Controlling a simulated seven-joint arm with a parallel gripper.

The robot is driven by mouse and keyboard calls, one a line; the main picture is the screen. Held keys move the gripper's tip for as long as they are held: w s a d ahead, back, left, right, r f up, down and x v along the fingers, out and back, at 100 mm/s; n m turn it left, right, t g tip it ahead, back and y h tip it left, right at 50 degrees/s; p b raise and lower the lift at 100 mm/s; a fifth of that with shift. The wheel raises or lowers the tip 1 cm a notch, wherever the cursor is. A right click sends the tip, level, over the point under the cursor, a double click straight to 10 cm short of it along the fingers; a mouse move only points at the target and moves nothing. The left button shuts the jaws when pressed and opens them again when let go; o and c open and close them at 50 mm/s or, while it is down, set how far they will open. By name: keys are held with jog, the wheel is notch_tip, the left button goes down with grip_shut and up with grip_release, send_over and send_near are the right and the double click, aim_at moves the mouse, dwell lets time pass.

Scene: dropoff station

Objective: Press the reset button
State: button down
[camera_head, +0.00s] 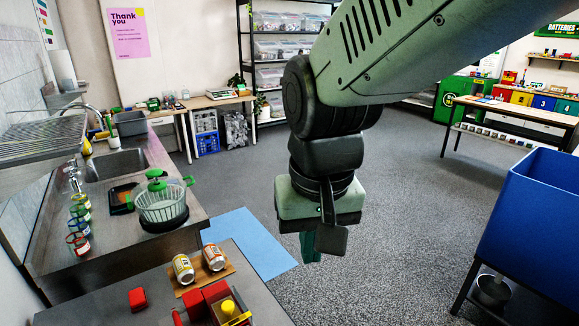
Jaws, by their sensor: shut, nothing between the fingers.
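My gripper (314,246) hangs below my arm in the middle of the view, pointing down above the grey floor. Its fingers are shut and I see nothing held in them. At the bottom edge, on the near metal counter (85,308), a yellow knob-like piece (228,307) sits on a red and yellow object. It may be the reset button, but no label is readable. My gripper appears apart from it, to the right and higher in the picture. The lower part of that object is cut off by the frame edge.
A pot with a green-handled lid (161,205) and several jars (79,243) stand by the sink (117,165). A blue bin (535,215) stands at right. The floor (400,200) between is open.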

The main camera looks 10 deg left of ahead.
jog(key=s+a+f+n+g+h, duration=0.1)
jog(key=s+a+f+n+g, duration=0.15)
jog(key=a+f, duration=0.6)
jog(key=s+a+f+n+t+h, duration=0.1)
jog(key=s+a+f+n, duration=0.3)
jog(key=s+a, duration=0.2)
jog(key=s+a+f+n+t+h, duration=0.1)
jog(key=s+a+f+n+t, duration=0.1)
jog(key=s+a+f+n, duration=0.2)
jog(key=s+a+f+n+t+h, duration=0.1)
jog(key=s+a+f+n, duration=0.3)
jog(key=s+a, duration=0.5)
jog(key=s+f+t, duration=0.1)
jog(key=s, duration=0.2)
jog(key=shift+s+a, duration=0.15)
jog(key=shift+a, duration=0.15)
jog(key=shift+t, duration=0.25)
jog(key=shift+s+a+f, duration=0.3)
jog(key=shift+f, duration=1.1)
jog(key=shift+s+a+f, duration=0.35)
jog(key=shift+f, duration=1.1)
jog(key=shift+s+a+f, duration=0.3)
jog(key=shift+f, duration=1.1)
jog(key=shift+f, duration=0.1)
jog(key=shift+a+f, duration=0.1)
jog(key=shift+f, duration=0.2)
